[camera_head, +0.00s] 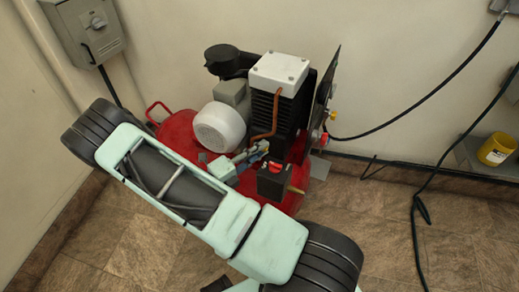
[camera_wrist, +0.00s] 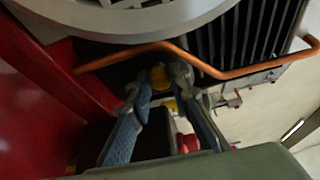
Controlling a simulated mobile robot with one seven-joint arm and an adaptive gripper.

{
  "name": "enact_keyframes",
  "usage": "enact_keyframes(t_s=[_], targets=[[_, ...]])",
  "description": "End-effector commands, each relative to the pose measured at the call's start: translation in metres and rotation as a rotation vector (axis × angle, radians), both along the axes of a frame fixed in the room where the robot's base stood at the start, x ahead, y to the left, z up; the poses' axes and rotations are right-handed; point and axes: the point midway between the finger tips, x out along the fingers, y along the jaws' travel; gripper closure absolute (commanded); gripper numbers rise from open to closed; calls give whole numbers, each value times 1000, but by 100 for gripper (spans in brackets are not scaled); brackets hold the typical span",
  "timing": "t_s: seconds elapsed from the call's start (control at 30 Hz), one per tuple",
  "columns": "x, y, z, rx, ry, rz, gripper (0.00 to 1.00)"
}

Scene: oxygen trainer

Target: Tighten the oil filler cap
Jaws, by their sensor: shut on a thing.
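The compressor's yellow cap, which I take to be the oil filler cap (camera_wrist: 159,80), shows between my fingertips in the wrist view, below the copper pipe. A second yellow bit shows just below it. My gripper (camera_wrist: 160,88) is shut on the cap, with a blue-padded finger on each side. In the head view my gripper (camera_head: 248,157) reaches in low at the front of the compressor, beside the motor. The cap is hidden there by my gripper and the machine.
The copper pipe (camera_wrist: 205,68) runs close above my fingers, in front of the black cooling fins (camera_wrist: 255,35). The red tank (camera_head: 178,128) lies below. A black box with a red switch (camera_head: 274,178) stands close right of my gripper. A yellow container (camera_head: 495,149) sits far right.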

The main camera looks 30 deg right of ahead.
Motion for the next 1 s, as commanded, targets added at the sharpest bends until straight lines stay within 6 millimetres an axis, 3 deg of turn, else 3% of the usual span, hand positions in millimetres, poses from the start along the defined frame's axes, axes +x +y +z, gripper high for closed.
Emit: enact_keyframes(t_s=[1.0], targets=[[-2, -1, 6, 427, -546, -1, 100]])
